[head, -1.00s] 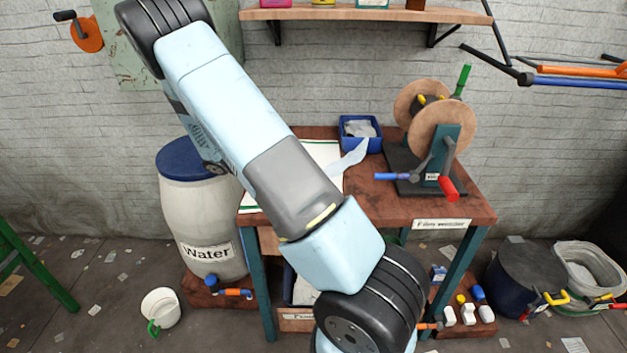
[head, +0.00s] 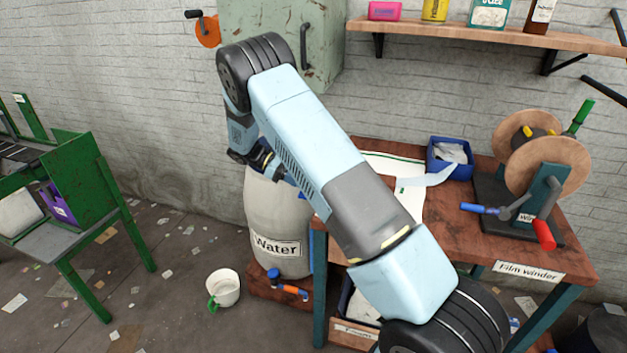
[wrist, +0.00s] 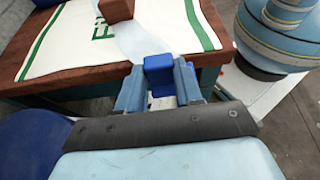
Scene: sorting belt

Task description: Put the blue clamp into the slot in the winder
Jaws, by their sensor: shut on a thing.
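The winder (head: 548,185) stands at the right of the brown workbench, with two round tan discs and green, red and blue handles. I cannot make out its slot. My gripper (wrist: 158,88) is shut on the blue clamp (wrist: 158,74), a small blue block between the fingers in the wrist view. In the head view my gripper (head: 264,162) is above the water barrel, left of the bench and well apart from the winder. The clamp is not clear there.
The bench carries a white mat (wrist: 62,40) with green stripes, a blue bin (head: 450,158) and a pale film strip (head: 428,178). A shelf (head: 480,33) hangs above. The water barrel (head: 277,215) stands left of the bench. A green stand (head: 85,180) is far left.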

